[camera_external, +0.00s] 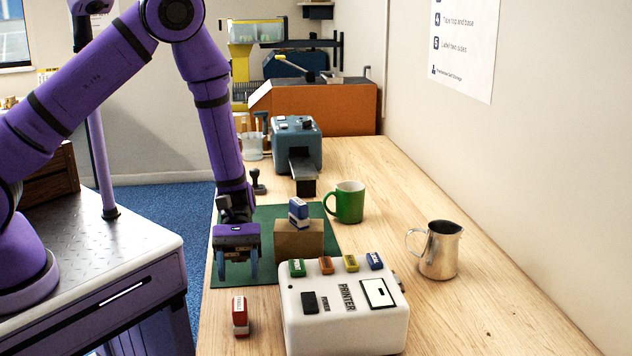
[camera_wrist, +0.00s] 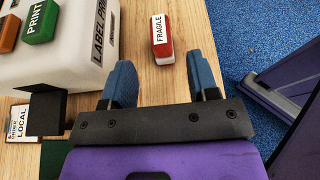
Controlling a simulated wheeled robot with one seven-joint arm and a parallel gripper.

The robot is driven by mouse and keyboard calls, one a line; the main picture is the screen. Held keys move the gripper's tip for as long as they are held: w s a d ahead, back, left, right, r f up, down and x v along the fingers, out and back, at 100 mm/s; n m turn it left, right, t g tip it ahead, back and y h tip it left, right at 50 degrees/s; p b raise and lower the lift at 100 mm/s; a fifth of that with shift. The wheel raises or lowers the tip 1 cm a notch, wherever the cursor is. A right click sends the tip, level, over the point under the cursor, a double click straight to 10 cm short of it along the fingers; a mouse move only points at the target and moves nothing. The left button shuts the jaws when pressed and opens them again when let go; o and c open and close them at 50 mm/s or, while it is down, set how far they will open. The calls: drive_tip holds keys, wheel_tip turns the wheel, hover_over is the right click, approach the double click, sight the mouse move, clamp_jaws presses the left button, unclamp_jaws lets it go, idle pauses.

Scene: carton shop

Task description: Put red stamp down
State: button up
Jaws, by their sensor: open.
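The red stamp (camera_external: 240,316) stands upright on the wooden table, left of the white label printer, near the table's left edge. In the wrist view the red stamp (camera_wrist: 162,40) has a white top reading FRAGILE and lies just beyond the fingertips, between their lines. My gripper (camera_external: 238,272) is open and empty, above the edge of the green mat, behind the stamp in the external view. Its two blue fingers (camera_wrist: 162,75) are spread wide and do not touch the stamp.
A carton (camera_external: 299,243) with a blue stamp (camera_external: 298,212) on top stands on the green mat (camera_external: 262,214). A green mug (camera_external: 346,203) and metal jug (camera_external: 440,252) stand to the right.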

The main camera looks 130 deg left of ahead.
drive_tip(key=shift+v, duration=1.65)
drive_tip(key=shift+r, duration=0.1)
drive_tip(key=w+d+r+m+g+y, duration=0.3)
drive_tip(key=d+r+m+g, duration=0.5)
drive_tip(key=d+r+m, duration=0.9)
drive_tip(key=s+d+r+m+t+y, duration=0.2)
drive_tip(key=s+d+r+m, duration=0.3)
drive_tip(key=d+r, duration=0.3)
drive_tip(key=s+d+r+m+t+y, duration=0.1)
drive_tip(key=s+d+r+m+y, duration=0.3)
drive_tip(key=s+d+r, duration=0.3)
drive_tip(key=shift+d+r+m+t+y, duration=0.3)
drive_tip(key=shift+d+r+m+t, duration=0.15)
drive_tip(key=shift+d+r, duration=0.8)
drive_tip(key=shift+d+f, duration=0.2)
drive_tip(key=shift+f, duration=0.1)
